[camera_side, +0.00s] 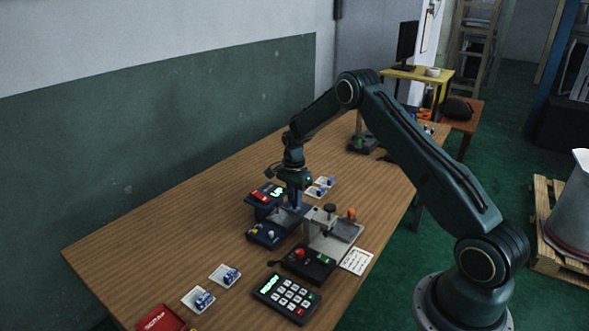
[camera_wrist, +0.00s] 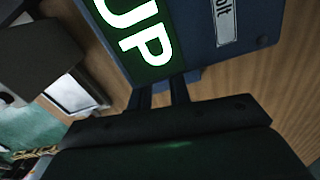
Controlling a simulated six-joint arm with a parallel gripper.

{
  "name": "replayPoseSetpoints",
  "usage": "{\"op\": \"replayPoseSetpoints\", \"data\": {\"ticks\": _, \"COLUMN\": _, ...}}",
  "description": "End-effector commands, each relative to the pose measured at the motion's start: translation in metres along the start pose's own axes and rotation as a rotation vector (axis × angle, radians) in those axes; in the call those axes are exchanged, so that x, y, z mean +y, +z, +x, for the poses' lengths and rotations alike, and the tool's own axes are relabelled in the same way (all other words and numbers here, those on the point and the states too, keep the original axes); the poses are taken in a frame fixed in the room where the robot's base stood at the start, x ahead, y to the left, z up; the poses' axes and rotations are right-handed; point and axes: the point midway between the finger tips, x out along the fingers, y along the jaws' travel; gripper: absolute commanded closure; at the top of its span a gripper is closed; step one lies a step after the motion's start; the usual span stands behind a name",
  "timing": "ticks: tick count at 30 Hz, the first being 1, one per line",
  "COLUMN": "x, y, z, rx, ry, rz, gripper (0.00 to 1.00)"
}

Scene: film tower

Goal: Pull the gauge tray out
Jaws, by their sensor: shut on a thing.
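The blue gauge (camera_side: 262,205) stands on the wooden table and its green display reads UP. The display (camera_wrist: 135,30) fills the top of the wrist view, with part of a label beside it. My gripper (camera_side: 293,207) points down at the gauge's right side, low over its grey tray (camera_side: 284,219). In the wrist view my gripper (camera_wrist: 158,92) has its two fingers close together, reaching in at the lower edge of the gauge body. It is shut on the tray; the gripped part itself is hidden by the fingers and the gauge.
A grey fixture (camera_side: 330,232) with a black knob and orange part stands close at the right. A black box with a red button (camera_side: 299,253), a keypad (camera_side: 286,297) and a white card (camera_side: 356,261) are nearer.

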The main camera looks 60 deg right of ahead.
Motion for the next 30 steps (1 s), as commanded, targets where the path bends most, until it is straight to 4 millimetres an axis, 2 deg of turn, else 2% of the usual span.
{"op": "replayPoseSetpoints", "data": {"ticks": 3, "x": -0.004, "y": -0.024, "z": 0.000, "rx": 0.001, "ry": -0.002, "rz": 0.005, "gripper": 1.00}}
{"op": "replayPoseSetpoints", "data": {"ticks": 9, "x": -0.009, "y": -0.054, "z": -0.001, "rx": 0.001, "ry": -0.003, "rz": 0.003, "gripper": 1.00}}
{"op": "replayPoseSetpoints", "data": {"ticks": 21, "x": -0.010, "y": -0.064, "z": -0.002, "rx": 0.004, "ry": -0.006, "rz": 0.006, "gripper": 1.00}}
{"op": "replayPoseSetpoints", "data": {"ticks": 22, "x": -0.010, "y": -0.064, "z": -0.002, "rx": 0.005, "ry": -0.007, "rz": 0.007, "gripper": 0.77}}
{"op": "replayPoseSetpoints", "data": {"ticks": 24, "x": -0.010, "y": -0.064, "z": -0.002, "rx": 0.005, "ry": -0.007, "rz": 0.007, "gripper": 0.63}}
{"op": "replayPoseSetpoints", "data": {"ticks": 25, "x": -0.010, "y": -0.064, "z": -0.001, "rx": 0.004, "ry": -0.006, "rz": 0.006, "gripper": 0.59}}
{"op": "replayPoseSetpoints", "data": {"ticks": 30, "x": -0.010, "y": -0.062, "z": -0.001, "rx": 0.002, "ry": -0.004, "rz": 0.003, "gripper": 0.59}}
